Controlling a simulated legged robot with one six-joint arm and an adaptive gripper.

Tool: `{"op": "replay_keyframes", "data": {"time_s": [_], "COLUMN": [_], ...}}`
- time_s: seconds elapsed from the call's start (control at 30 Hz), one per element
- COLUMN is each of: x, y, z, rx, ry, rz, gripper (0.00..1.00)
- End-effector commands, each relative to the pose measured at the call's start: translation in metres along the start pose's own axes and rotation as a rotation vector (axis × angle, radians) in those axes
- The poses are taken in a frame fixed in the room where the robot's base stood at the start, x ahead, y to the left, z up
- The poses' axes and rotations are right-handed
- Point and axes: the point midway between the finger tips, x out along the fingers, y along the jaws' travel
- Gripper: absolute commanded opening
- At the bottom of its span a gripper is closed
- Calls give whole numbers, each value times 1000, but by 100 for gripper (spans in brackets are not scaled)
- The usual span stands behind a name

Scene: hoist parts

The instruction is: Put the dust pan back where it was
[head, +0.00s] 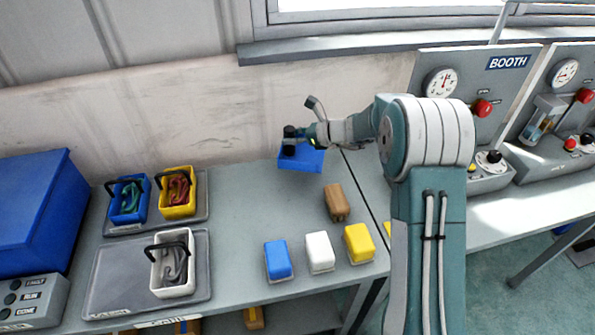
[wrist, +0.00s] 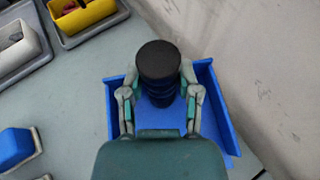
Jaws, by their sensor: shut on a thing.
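The blue dust pan (head: 302,157) is in my gripper (head: 302,139), near the back of the grey table by the wall. In the wrist view the gripper (wrist: 162,100) has a finger on each side of the round black handle (wrist: 160,62), shut on it. The blue pan (wrist: 220,100) spreads out below the handle on both sides. I cannot tell whether the pan touches the table or hangs just above it.
A brown brush-like block (head: 335,202) lies in front of the pan. Blue (head: 278,260), white (head: 319,252) and yellow (head: 358,243) blocks stand at the front. Trays with small baskets (head: 95,290) are at left, beside a big blue box (head: 35,215). Booth panels (head: 470,75) stand at right.

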Motion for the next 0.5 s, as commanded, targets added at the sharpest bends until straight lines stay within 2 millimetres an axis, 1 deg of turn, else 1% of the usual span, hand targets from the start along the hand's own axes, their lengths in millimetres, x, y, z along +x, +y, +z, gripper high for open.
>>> {"op": "replay_keyframes", "data": {"time_s": [0.03, 0.1, 0.2, 0.37, 0.5], "x": [7, 14, 19, 24, 30], "y": [2, 2, 2, 2, 2], "z": [-11, -24, -38, -49, -67], "rx": [4, 3, 1, -1, 2], "ry": [3, 4, 4, 3, 2], "rz": [4, 5, 5, 5, 5], "gripper": [0, 0, 0, 0, 0]}}
